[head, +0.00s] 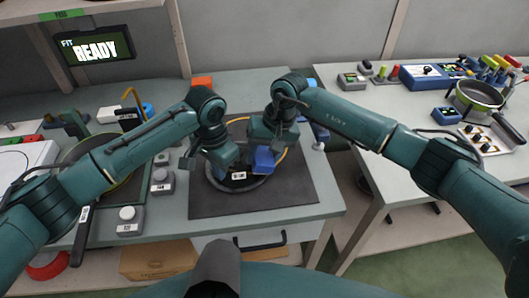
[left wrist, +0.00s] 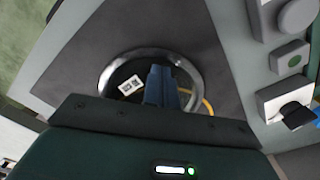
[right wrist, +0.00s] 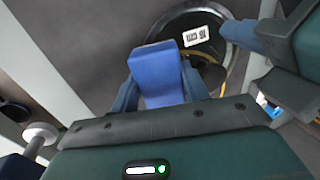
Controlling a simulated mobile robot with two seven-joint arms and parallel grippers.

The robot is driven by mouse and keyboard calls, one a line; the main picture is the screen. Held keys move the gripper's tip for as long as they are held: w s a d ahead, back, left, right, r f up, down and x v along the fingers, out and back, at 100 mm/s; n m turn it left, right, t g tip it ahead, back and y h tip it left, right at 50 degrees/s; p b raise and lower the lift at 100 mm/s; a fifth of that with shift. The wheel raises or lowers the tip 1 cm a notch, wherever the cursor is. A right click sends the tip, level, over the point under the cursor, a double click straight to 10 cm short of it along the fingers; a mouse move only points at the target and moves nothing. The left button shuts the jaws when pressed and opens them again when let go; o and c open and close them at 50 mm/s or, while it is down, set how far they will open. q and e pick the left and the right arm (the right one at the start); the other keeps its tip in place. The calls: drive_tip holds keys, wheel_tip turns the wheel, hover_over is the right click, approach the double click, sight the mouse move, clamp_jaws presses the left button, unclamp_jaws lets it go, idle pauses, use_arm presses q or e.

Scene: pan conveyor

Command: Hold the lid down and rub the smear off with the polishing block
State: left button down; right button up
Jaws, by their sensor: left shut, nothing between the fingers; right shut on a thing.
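The lid, a dark disc with a shiny metal rim (head: 236,189) and a white "16 cm" label, lies on the dark mat (head: 292,190). Its rim also shows in the left wrist view (left wrist: 104,82) and the right wrist view (right wrist: 158,30). My left gripper (head: 229,172) is shut and empty, its fingertips over the lid; I cannot tell whether they touch it. My right gripper (head: 262,160) is shut on the blue polishing block (right wrist: 158,75), at the lid's right side; contact is unclear. The block also shows in the head view (head: 264,161). I cannot make out a smear.
Grey button boxes (head: 130,220) and a pan stand left of the mat. A second table (head: 375,165) on the right holds another pan (head: 475,97) and tools. A screen (head: 95,47) reads "READY".

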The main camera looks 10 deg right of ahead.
drive_tip(key=shift+a+f, duration=0.1)
drive_tip(key=shift+f, duration=0.35)
drive_tip(key=shift+w, duration=0.1)
drive_tip(key=shift+w+r, duration=0.15)
drive_tip(key=shift+w, duration=1.8)
drive_tip(key=shift+s+f, duration=0.25)
drive_tip(key=shift+s, duration=0.9)
drive_tip(key=shift+s+f, duration=0.25)
drive_tip(key=shift+s, duration=0.85)
drive_tip(key=shift+c, duration=0.4)
drive_tip(key=shift+w+v, duration=0.2)
drive_tip(key=shift+v, duration=3)
